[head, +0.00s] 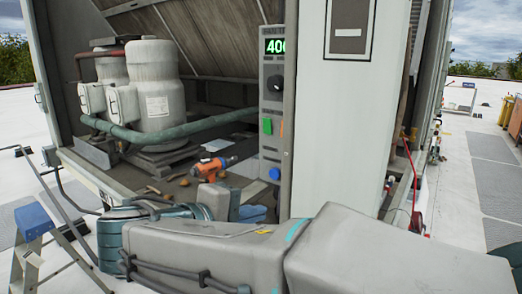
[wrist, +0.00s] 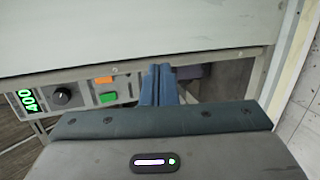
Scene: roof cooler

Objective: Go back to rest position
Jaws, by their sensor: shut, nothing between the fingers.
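My gripper (wrist: 163,72) shows in the wrist view with its two blue fingers together and nothing between them. The fingers point at the cooler's pale panel edge, right of the green button (wrist: 108,97) and orange button (wrist: 103,80). I cannot tell whether the fingertips touch anything. In the head view my arm stretches across the front of the open cooler cabinet, bent back toward the cabinet at the left.
Two grey compressor tanks (head: 153,85) and a green pipe (head: 180,133) fill the cabinet's left side. An orange drill (head: 213,165) lies on the cabinet floor. A blue-topped step stool (head: 32,222) stands at the left. Open white roof lies beyond on both sides.

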